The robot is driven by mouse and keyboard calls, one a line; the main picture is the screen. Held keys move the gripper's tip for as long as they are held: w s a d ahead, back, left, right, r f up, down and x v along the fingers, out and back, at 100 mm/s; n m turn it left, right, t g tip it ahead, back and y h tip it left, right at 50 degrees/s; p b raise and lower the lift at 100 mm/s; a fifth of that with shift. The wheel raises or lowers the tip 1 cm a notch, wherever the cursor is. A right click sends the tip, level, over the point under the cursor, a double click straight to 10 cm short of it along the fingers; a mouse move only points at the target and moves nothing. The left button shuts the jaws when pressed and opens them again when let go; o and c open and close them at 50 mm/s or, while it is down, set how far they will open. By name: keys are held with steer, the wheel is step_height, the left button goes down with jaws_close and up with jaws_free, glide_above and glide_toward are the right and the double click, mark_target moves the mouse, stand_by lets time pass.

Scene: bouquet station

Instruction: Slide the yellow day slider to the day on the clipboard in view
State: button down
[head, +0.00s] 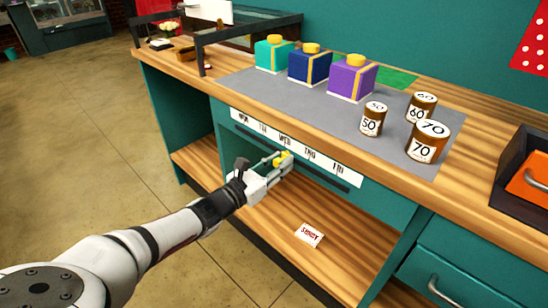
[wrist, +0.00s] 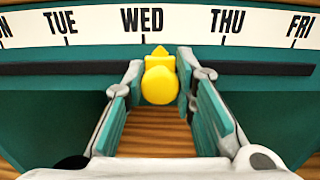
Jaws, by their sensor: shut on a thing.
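The yellow day slider (head: 283,158) sits on the dark rail under the white day strip (head: 250,124) on the front of the counter. In the wrist view, the slider (wrist: 160,84) has its pointer just right of the WED tick, well short of THU. My gripper (head: 280,167) has its fingers around the slider's knob and is shut on it; it also shows in the wrist view (wrist: 160,75). I make out no clipboard with a readable day.
A small white card with red lettering (head: 309,235) lies on the lower shelf. Three gift boxes (head: 309,67) and three numbered brown cylinders (head: 372,120) stand on the grey mat above. A dark tray with an orange item (head: 530,184) is at the right.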

mark_target(311, 135)
steer(key=s+d+p, duration=0.1)
steer(key=d, duration=0.1)
steer(key=s+d+p, duration=0.2)
steer(key=shift+s+r, duration=0.1)
steer(key=shift+s, duration=0.05)
steer(key=shift+s+d+p, duration=0.35)
steer(key=shift+d+p, duration=0.15)
steer(key=shift+p, duration=0.1)
steer(key=shift+f, duration=0.2)
steer(key=c, duration=1.3)
jaws_free()
steer(key=shift+r, duration=0.15)
step_height(311, 135, up, 10)
steer(key=shift+f, duration=0.1)
steer(key=shift+a, duration=0.1)
